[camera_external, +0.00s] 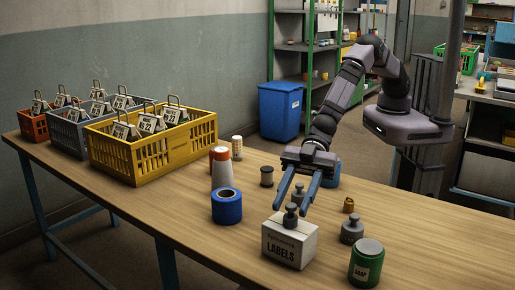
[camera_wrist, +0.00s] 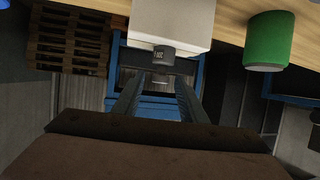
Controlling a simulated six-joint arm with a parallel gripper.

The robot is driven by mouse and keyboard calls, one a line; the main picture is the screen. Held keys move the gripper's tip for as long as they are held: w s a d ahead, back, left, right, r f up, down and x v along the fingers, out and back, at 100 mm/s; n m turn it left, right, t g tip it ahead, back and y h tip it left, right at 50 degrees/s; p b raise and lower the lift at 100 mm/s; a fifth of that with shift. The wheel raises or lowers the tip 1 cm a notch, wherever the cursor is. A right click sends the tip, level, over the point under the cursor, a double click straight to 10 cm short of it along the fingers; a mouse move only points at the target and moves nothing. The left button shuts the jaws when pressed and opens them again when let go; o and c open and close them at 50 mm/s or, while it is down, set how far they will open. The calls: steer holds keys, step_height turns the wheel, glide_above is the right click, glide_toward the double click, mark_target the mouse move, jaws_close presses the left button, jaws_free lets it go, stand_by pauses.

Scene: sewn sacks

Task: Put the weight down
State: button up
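A small dark weight (camera_external: 290,217) with a knob on top stands on the white "LABELS" box (camera_external: 288,245). In the wrist view the weight (camera_wrist: 163,52) shows a pale mark, close to the edge of the white box (camera_wrist: 175,22). My gripper (camera_external: 291,208) is over the box with its two blue fingers spread apart, one on each side of the weight's knob. No finger contact is clear. A second dark knobbed shape (camera_external: 299,190) shows between the fingers, farther back; what it stands on is hidden.
A larger grey weight (camera_external: 352,230), a small brass weight (camera_external: 349,205) and a green soap tin (camera_external: 366,263) stand right of the box. The right tabletop is clear.

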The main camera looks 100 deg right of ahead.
steer(key=b+v, duration=0.1)
steer(key=v, duration=0.6)
steer(key=s+d+f+m+h, duration=0.1)
steer(key=d+m+h, duration=0.3)
steer(key=d, duration=1.1)
steer(key=d+f+m+h, duration=0.2)
steer(key=d+h, duration=0.3)
steer(key=d, duration=1.1)
steer(key=s+d+f+m+g, duration=0.1)
steer(key=s+d, duration=0.3)
steer(key=s, duration=0.4)
steer(key=s+d+m+g+h, duration=0.1)
steer(key=s+d+g, duration=0.3)
steer(key=s, duration=0.5)
steer(key=s+d+f+m+g+h, duration=0.1)
steer(key=s+d+m+g, duration=0.1)
steer(key=s+d, duration=0.4)
steer(key=shift+s+d+f+m+g, duration=0.15)
steer(key=shift+s+f+m+g, duration=0.35)
steer(key=shift+s, duration=0.75)
steer(key=shift+r, duration=0.15)
